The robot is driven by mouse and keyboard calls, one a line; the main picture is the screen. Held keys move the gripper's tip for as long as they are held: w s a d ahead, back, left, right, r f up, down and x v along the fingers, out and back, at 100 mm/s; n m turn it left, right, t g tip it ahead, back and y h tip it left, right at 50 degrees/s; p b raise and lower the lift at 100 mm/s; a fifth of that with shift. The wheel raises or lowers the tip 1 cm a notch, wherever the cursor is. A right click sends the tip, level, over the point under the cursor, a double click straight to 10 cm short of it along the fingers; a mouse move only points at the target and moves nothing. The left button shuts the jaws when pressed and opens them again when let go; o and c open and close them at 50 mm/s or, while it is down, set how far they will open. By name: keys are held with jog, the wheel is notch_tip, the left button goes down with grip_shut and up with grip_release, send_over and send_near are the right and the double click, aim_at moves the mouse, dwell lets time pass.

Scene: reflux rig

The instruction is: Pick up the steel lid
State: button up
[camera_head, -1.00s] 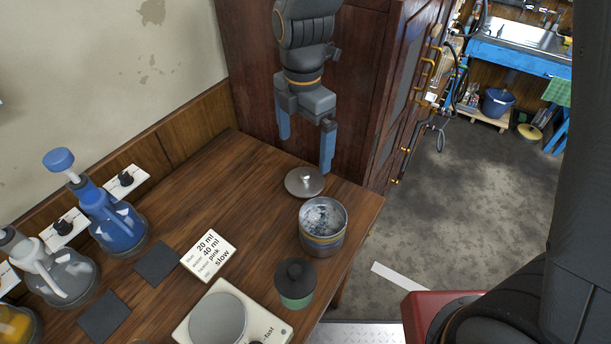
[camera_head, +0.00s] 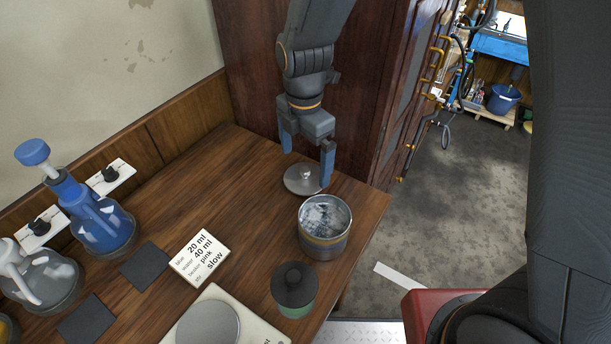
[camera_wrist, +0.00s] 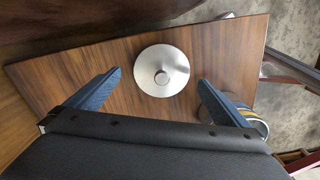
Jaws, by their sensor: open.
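The steel lid (camera_head: 302,180) lies flat on the wooden table near its far right corner, its small round knob upward. In the wrist view the lid (camera_wrist: 162,70) is a shiny disc, centred between the fingers and a little ahead of them. My gripper (camera_head: 307,166) is open and empty, its two blue fingers pointing down over the lid. In the head view the right finger covers part of the lid's right edge. The open fingers also show in the wrist view (camera_wrist: 160,88). I cannot tell the exact height left between fingertips and lid.
An open metal tin (camera_head: 325,244) stands just in front of the lid, close to the right finger. A green jar with a black lid (camera_head: 294,290), a stirrer plate (camera_head: 262,331), a recipe card (camera_head: 200,257) and a blue flask (camera_head: 104,228) stand nearer. A wooden cabinet rises behind.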

aim_at(305, 169)
jog(key=shift+s+f+p, duration=0.2)
jog(key=shift+f+p, duration=0.35)
jog(key=shift+f, duration=1.3)
jog(key=c, duration=1.1)
notch_tip(305, 169, up, 28)
jog(key=b, duration=0.5)
jog(key=shift+r, duration=0.1)
